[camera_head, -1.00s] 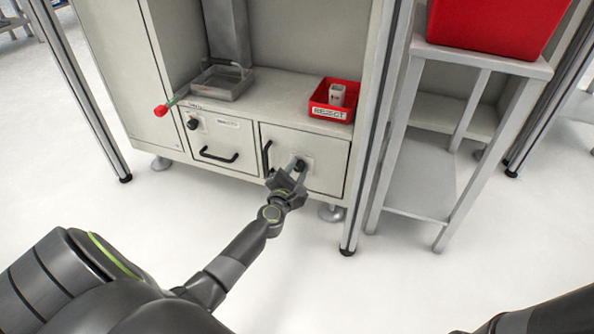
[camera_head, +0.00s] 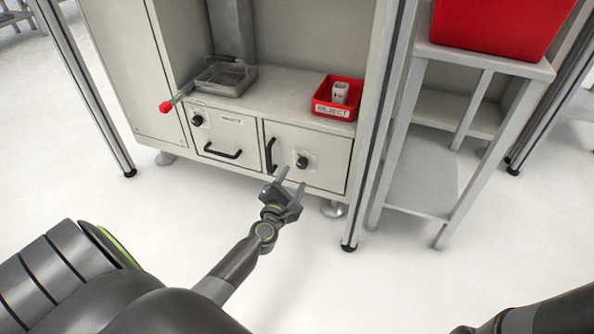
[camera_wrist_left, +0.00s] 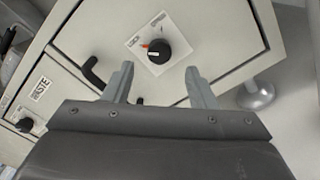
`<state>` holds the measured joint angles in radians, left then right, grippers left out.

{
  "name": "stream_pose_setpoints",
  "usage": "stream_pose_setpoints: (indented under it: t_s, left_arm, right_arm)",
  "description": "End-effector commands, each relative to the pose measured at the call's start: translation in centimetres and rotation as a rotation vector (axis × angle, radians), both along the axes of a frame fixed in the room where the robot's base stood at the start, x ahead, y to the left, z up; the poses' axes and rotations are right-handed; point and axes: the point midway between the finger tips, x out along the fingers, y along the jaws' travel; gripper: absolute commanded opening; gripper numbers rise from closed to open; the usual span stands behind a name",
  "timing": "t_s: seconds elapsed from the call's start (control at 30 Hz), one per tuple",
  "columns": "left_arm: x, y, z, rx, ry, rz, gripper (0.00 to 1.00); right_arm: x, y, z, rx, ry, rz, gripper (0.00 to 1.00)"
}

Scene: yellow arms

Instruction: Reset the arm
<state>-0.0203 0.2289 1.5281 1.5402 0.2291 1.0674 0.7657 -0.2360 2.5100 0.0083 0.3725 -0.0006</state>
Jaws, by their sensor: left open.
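My left gripper (camera_head: 292,181) is open and empty in front of the lower right cabinet door (camera_head: 331,158). A black knob (camera_head: 302,162) on a white plate sits on that door, just beyond the fingertips and apart from them. In the left wrist view the two fingers (camera_wrist_left: 160,84) stand spread, with the knob (camera_wrist_left: 159,51) beyond and between them; a red mark shows beside it. The door looks shut. My right gripper is out of view; only a dark part of my right arm shows at the lower right of the head view.
Left of the door is a drawer front (camera_head: 222,135) with a black handle and knob. Above are a metal tray (camera_head: 226,80), a red-tipped lever (camera_head: 167,106) and a red reject bin (camera_head: 336,98) with a white item. A grey stand (camera_head: 418,178) holds a red crate (camera_head: 500,22).

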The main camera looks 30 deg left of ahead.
Motion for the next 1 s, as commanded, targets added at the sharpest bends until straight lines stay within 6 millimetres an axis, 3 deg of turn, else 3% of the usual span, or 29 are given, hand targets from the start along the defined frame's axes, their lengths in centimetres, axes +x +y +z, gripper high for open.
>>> stream_pose_setpoints:
  t_s: [0.2,0.77,0.87,0.97,1.0]
  left_arm:
    - [-1.3,-0.3,0.0,-0.001,-0.001,-0.001,0.52]
    - [-1.4,-0.4,0.5,0.013,-0.005,0.002,0.52]
    - [-1.9,-0.5,2.7,0.100,-0.024,0.020,0.52]
    - [-3.1,-0.8,7.5,0.285,-0.072,0.068,0.52]
    - [-3.8,-0.9,9.8,0.380,-0.095,0.098,0.52]
  right_arm:
    - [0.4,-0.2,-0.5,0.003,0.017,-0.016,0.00]
    - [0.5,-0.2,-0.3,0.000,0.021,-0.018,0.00]
    - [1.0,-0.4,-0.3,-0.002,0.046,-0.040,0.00]
    - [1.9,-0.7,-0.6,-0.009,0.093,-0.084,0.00]
    - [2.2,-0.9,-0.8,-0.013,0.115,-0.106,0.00]
